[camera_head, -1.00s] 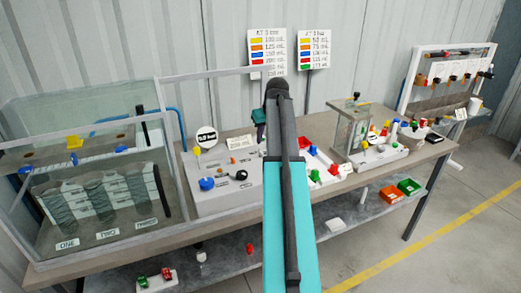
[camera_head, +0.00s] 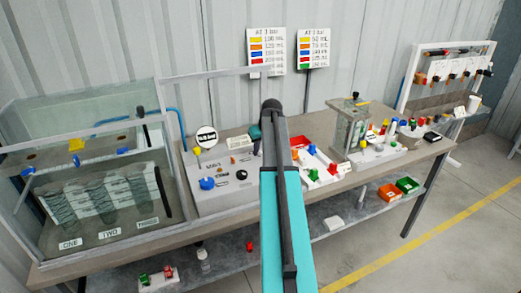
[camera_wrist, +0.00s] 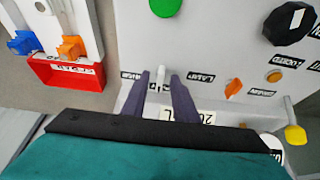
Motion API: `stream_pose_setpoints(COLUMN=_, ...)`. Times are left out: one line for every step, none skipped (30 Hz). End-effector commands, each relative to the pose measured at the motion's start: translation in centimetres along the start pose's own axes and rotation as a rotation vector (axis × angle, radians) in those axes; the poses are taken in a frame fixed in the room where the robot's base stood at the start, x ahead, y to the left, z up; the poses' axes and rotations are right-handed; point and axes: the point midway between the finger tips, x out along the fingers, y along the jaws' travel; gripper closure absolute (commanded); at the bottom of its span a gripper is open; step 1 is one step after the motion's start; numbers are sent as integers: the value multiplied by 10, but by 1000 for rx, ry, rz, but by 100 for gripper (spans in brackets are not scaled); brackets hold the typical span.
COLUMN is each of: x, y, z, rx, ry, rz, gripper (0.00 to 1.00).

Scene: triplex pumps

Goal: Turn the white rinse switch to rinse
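The small white switch (camera_wrist: 159,79) stands on the grey panel (camera_wrist: 218,40) in the wrist view, between two black-and-white labels that appear upside down. My gripper (camera_wrist: 166,76) is open, with its two dark purple fingers on either side of the switch. A gap shows between the switch and the right finger. In the head view my gripper (camera_head: 256,133) is at the back right of the panel (camera_head: 225,190), mostly hidden by my arm, and the switch cannot be made out.
The panel also carries a green button (camera_wrist: 165,6), a black knob (camera_wrist: 290,23) and a yellow-tipped lever (camera_wrist: 296,134). In the head view a glass tank (camera_head: 90,190) stands at left.

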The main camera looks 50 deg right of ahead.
Motion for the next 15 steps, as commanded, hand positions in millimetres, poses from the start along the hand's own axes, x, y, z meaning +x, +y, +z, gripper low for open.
stream_pose_setpoints(x=0, y=0, z=0, rx=0, ry=0, rz=0, gripper=73)
stream_pose_setpoints(x=1, y=0, z=0, rx=0, ry=0, rz=0, gripper=73)
stream_pose_setpoints(x=1, y=0, z=0, rx=0, ry=0, rz=0, gripper=73)
stream_pose_setpoints(x=1, y=0, z=0, rx=0, ry=0, rz=0, gripper=73)
stream_pose_setpoints(x=1, y=0, z=0, rx=0, ry=0, rz=0, gripper=73)
stream_pose_setpoints(x=1, y=0, z=0, rx=-1, ry=0, rz=0, gripper=73)
stream_pose_setpoints(x=1, y=-1, z=0, rx=-1, ry=0, rz=0, gripper=73)
stream_pose_setpoints(x=1, y=-1, z=0, rx=-1, ry=0, rz=0, gripper=73)
stream_pose_setpoints(x=1, y=-1, z=0, rx=-1, ry=0, rz=0, gripper=80)
stream_pose_setpoints(x=1, y=-1, z=0, rx=-1, ry=0, rz=0, gripper=85)
stream_pose_setpoints(x=1, y=-1, z=0, rx=-1, ry=0, rz=0, gripper=90)
stream_pose_setpoints(x=1, y=-1, z=0, rx=-1, ry=0, rz=0, gripper=97)
stream_pose_setpoints(x=1, y=-1, z=0, rx=-1, ry=0, rz=0, gripper=100)
stream_pose_setpoints(x=1, y=-1, z=0, rx=-1, ry=0, rz=-1, gripper=100)
stream_pose_setpoints(x=1, y=-1, z=0, rx=-1, ry=0, rz=-1, gripper=100)
